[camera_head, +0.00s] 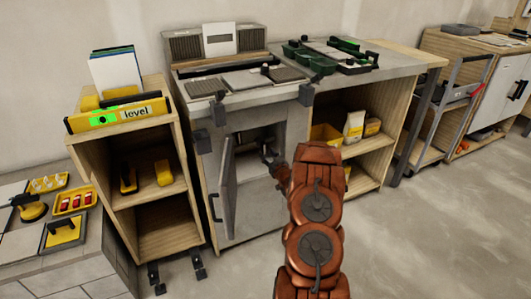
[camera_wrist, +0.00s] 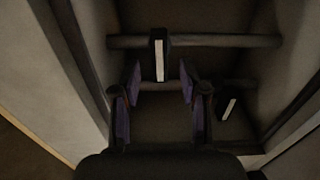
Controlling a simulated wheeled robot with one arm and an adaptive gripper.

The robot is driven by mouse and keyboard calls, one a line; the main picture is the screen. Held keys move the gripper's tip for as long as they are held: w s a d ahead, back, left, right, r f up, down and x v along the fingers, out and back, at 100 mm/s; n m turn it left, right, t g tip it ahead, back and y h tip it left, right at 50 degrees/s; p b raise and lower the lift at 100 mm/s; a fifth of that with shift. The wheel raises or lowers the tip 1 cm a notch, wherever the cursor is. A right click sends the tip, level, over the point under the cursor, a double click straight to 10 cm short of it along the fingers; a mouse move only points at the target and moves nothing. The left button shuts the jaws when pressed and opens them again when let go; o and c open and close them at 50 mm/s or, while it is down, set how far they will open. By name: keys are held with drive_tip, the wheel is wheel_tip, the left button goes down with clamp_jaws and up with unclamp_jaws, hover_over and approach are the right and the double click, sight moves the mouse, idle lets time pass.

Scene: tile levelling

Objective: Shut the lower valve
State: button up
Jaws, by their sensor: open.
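In the wrist view, two dark pipes cross the cabinet interior. A dark valve handle with a white stripe (camera_wrist: 159,58) stands across the upper pipe (camera_wrist: 225,41). A second white-striped handle (camera_wrist: 228,107) sits lower right, tilted, by the lower pipe (camera_wrist: 240,84). My gripper (camera_wrist: 161,80) is open, its fingertips either side of the upper handle's lower end in the picture; I cannot tell whether they touch it. In the head view, my gripper (camera_head: 270,157) reaches into the open cabinet; the valves are hidden there.
The cabinet door (camera_head: 228,190) stands open left of my arm. Side walls are close in the wrist view. A worktop (camera_head: 345,78) with tile tools is above, and wooden shelves (camera_head: 362,163) stand to the right. The floor (camera_head: 440,230) at right is clear.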

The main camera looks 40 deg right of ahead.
drive_tip(key=v, duration=0.8)
drive_tip(key=shift+s+a, duration=0.1)
drive_tip(key=shift+a, duration=0.1)
idle(0.4)
